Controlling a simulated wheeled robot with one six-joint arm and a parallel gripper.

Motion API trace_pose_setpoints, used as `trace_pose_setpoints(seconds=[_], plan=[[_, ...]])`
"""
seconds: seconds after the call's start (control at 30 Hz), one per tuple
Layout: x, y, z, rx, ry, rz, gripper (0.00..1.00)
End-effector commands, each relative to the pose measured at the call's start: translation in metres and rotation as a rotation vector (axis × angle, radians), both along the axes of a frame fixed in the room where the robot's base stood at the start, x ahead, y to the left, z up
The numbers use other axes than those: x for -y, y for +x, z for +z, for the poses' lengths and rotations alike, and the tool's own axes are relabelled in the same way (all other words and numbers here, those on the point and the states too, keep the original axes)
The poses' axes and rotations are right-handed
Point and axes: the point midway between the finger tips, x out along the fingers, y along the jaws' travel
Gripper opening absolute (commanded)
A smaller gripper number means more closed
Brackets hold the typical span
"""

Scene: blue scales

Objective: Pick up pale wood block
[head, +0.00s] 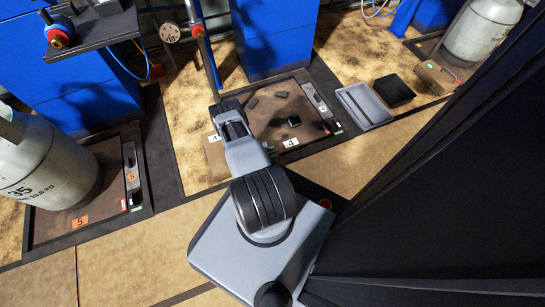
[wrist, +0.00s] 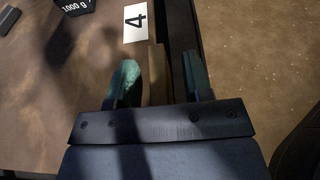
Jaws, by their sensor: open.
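In the wrist view my gripper (wrist: 158,72) is open, with one greenish finger on each side of a narrow brown wooden piece (wrist: 156,82), which looks like the pale wood block. It stands between the fingers, with a gap on the right side; on the left the gap is narrow and contact is unclear. Its lower part is hidden behind the dark gripper body. In the head view my arm covers this spot, and I cannot make out the block there.
A white card marked 4 (wrist: 136,22) lies just beyond the fingers. A black 1000 g weight (wrist: 75,6) is at the upper left. In the head view, the brown scale platform (head: 262,122) holds several dark pieces. A grey tray (head: 364,106) and black box (head: 394,90) are right.

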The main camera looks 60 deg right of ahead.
Motion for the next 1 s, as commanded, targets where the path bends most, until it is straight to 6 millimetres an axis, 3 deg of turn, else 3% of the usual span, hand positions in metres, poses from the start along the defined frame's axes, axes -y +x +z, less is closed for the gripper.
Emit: trace_pose_setpoints(seconds=[0.27, 0.73, 1.0], plan=[[0.0017, -0.0010, -0.0004, 0.000, 0.000, 0.000, 0.46], [0.0016, -0.0010, -0.0004, 0.000, 0.000, 0.000, 0.01], [0.0016, -0.0010, -0.0002, 0.000, 0.000, 0.000, 0.00]])
